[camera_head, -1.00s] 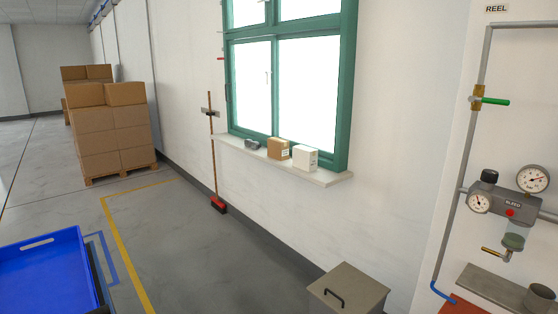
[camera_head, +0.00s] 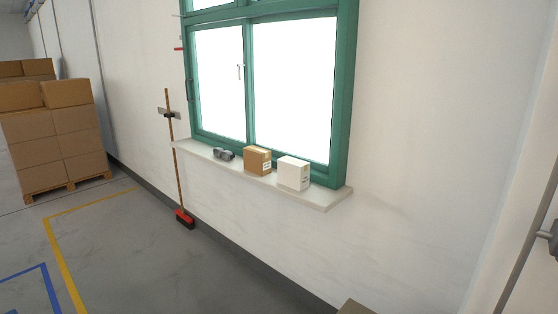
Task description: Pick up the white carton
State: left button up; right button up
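The white carton (camera_head: 293,173) stands upright on the window sill (camera_head: 320,197), near the sill's right end. A brown carton (camera_head: 257,161) stands just left of it, with a small gap between them. Neither of my grippers shows in the head view.
A small dark grey object (camera_head: 223,154) lies on the sill left of the brown carton. The green window frame (camera_head: 345,90) rises behind the sill. A red broom (camera_head: 185,218) leans on the wall. Stacked boxes (camera_head: 55,140) stand on a pallet at left.

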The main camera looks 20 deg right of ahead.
aim_at(292, 173)
jog(key=i+z, duration=0.1)
jog(key=i, duration=0.5)
jog(key=i+j+z, duration=0.1)
jog(key=i, duration=0.45)
jog(key=i+j+z, duration=0.1)
jog(key=i, duration=0.45)
jog(key=i+j+z, duration=0.1)
jog(key=i+j, duration=0.15)
jog(key=i, duration=0.35)
